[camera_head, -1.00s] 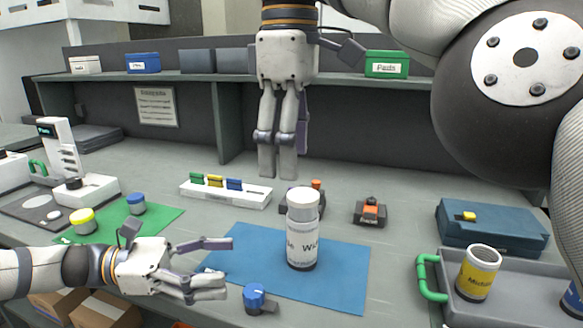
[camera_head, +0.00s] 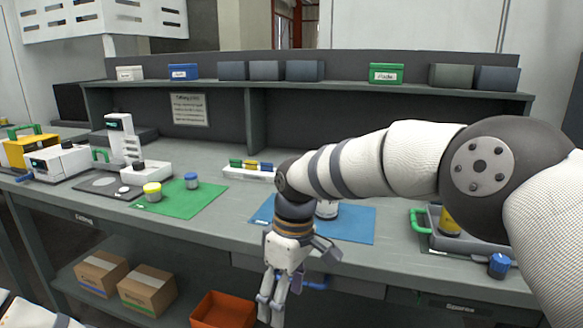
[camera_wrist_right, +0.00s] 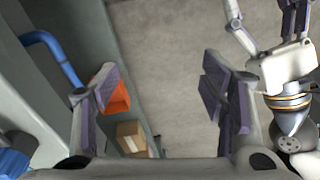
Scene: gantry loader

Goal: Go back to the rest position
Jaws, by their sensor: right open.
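My right gripper (camera_head: 272,310) hangs fingers-down in front of the bench's front edge. In the right wrist view its two fingers (camera_wrist_right: 160,105) are wide apart with nothing between them. My left gripper (camera_wrist_right: 266,35) shows at the upper right of the right wrist view, its fingers spread and empty. In the head view only a piece of my left arm shows at the bottom left corner. A white bottle (camera_head: 327,210) stands on the blue mat (camera_head: 352,226), mostly hidden behind my right arm.
The bench (camera_head: 120,204) has a green mat (camera_head: 185,206) with yellow-lidded and blue-lidded jars, and a grey tray (camera_head: 470,243) at right. Below are cardboard boxes (camera_head: 148,290) and an orange bin (camera_head: 222,310). A blue rail handle (camera_wrist_right: 55,58) is left of my right gripper.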

